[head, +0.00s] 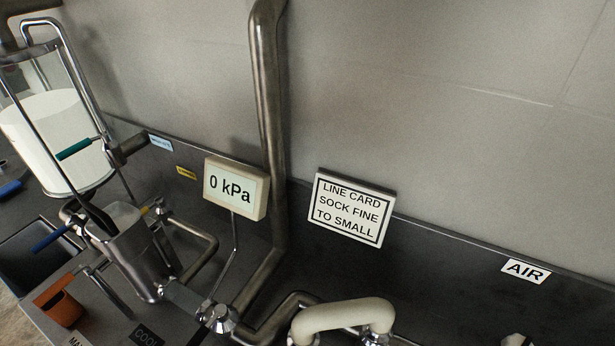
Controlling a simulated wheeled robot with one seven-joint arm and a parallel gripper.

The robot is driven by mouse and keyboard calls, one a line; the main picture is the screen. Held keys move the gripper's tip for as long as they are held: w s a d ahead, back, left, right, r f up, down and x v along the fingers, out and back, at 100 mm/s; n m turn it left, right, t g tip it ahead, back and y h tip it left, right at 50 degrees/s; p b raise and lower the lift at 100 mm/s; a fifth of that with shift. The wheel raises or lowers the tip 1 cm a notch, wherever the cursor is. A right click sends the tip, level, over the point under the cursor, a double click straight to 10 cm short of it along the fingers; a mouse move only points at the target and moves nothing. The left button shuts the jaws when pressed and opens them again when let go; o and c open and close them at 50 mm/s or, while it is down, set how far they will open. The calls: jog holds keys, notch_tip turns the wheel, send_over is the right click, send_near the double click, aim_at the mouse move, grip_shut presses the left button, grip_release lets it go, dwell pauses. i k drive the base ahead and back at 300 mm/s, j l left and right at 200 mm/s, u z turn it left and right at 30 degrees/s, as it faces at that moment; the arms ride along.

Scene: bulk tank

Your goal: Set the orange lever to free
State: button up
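No "free" mark is readable. My gripper is not in view.
A steel canister (138,262) and a glass vessel with white contents (48,135) stand at left. A gauge reads 0 kPa (236,188). A line card sign (350,208) and AIR label (525,271) are at right. A thick pipe (267,100) and cream curved hose (343,316) occupy the middle.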

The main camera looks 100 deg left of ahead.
aim_at(47, 295)
jog(key=l+u, duration=0.1)
jog(key=u, duration=0.3)
jog(key=k+u, duration=0.1)
jog(key=u, duration=0.25)
jog(key=k+l+u, duration=0.1)
jog(key=u, duration=0.7)
jog(key=j+u, duration=0.15)
jog(key=u, duration=1.05)
jog(key=i+l, duration=0.05)
